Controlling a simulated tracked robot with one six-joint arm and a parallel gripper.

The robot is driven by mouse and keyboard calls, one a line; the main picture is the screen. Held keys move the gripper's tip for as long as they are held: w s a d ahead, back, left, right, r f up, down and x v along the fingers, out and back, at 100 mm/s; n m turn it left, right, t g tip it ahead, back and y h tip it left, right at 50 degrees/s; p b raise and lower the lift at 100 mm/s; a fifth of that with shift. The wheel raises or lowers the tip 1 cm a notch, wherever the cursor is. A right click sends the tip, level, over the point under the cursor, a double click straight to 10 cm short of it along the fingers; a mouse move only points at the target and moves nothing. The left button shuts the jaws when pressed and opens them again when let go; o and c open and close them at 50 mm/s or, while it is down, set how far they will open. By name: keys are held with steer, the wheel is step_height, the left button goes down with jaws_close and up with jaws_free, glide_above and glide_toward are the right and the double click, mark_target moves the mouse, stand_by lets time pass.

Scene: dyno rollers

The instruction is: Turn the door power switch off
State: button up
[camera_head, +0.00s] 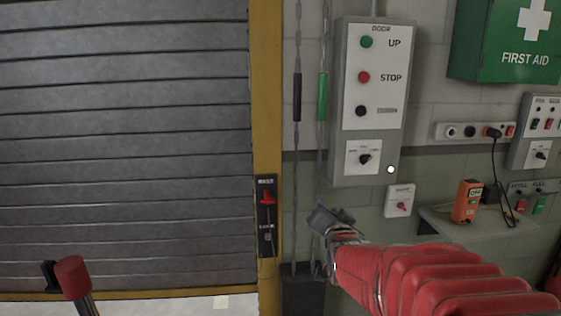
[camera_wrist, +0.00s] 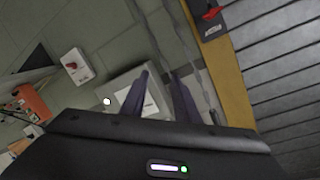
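A small white switch box (camera_head: 400,201) with a red rotary knob is on the wall below the door control panel (camera_head: 337,100). Its label is too small to read. The panel has green UP, red STOP and black buttons and a black rotary switch. My gripper (camera_head: 328,217) is left of the switch box, apart from it, near the hanging chains. In the wrist view the box (camera_wrist: 77,65) lies up and left of my fingers (camera_wrist: 158,95), which stand apart with nothing clearly held. The panel (camera_wrist: 123,82) is partly hidden behind them.
Left is a grey roller door (camera_head: 120,140) with a yellow frame (camera_head: 265,90) and a red-handled latch (camera_head: 267,200). Hanging chains (camera_head: 297,150) run beside the panel. A shelf (camera_head: 450,228) with an orange device (camera_head: 467,201) is at right, below a socket strip (camera_head: 470,131).

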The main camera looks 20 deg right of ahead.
mark_target(366, 162)
steer(key=d+r+m+t+h, duration=0.2)
steer(key=d+m+h, duration=0.3)
steer(key=d, duration=0.8)
steer(key=shift+s+r+t, duration=0.3)
steer(key=shift+s+r, duration=0.05)
steer(key=shift+w, duration=0.1)
steer(key=x, duration=1.3)
steer(key=shift+w+d+r, duration=0.1)
steer(key=shift+w, duration=0.15)
